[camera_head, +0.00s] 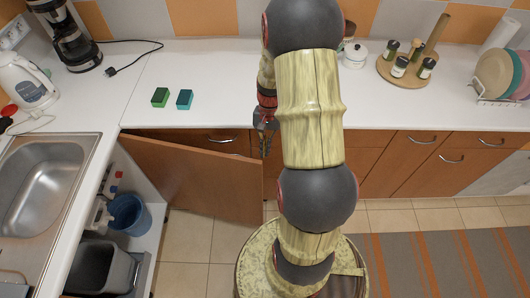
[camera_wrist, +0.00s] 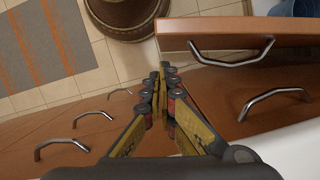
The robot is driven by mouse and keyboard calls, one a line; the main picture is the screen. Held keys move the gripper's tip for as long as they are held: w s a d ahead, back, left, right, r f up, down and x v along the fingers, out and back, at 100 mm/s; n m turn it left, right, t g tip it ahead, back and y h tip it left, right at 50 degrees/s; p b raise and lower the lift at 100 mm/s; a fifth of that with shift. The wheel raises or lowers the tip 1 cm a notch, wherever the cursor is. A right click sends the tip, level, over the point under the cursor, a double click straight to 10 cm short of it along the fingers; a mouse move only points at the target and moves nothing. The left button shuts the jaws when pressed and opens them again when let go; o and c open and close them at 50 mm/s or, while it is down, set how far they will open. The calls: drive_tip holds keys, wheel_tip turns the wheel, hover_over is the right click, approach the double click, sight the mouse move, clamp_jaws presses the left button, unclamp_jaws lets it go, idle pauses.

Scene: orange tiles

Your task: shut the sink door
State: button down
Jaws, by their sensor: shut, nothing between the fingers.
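The sink door (camera_head: 195,180) is a brown wooden panel standing wide open, reaching right from the sink cabinet in the head view. In the wrist view its edge and panel (camera_wrist: 270,33) show at the upper right, with a metal handle (camera_wrist: 230,55). My gripper (camera_head: 265,152) is at the door's free end, between it and the counter front, partly hidden by my arm. In the wrist view my gripper (camera_wrist: 160,76) is shut and empty, its fingertips close to the door's end. I cannot tell whether they touch it.
The steel sink (camera_head: 45,185) is at the left. The open cabinet holds a blue bucket (camera_head: 128,215) and a grey bin (camera_head: 100,268). Drawers with handles (camera_head: 425,140) line the counter front behind my gripper. Tiled floor (camera_head: 190,240) is free before the cabinet; a striped rug (camera_head: 440,265) lies right.

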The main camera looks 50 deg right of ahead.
drive_tip(key=b+x, duration=0.2)
drive_tip(key=x, duration=0.6)
drive_tip(key=shift+f+b, duration=0.25)
drive_tip(key=shift+b, duration=0.05)
drive_tip(key=shift+a, duration=0.2)
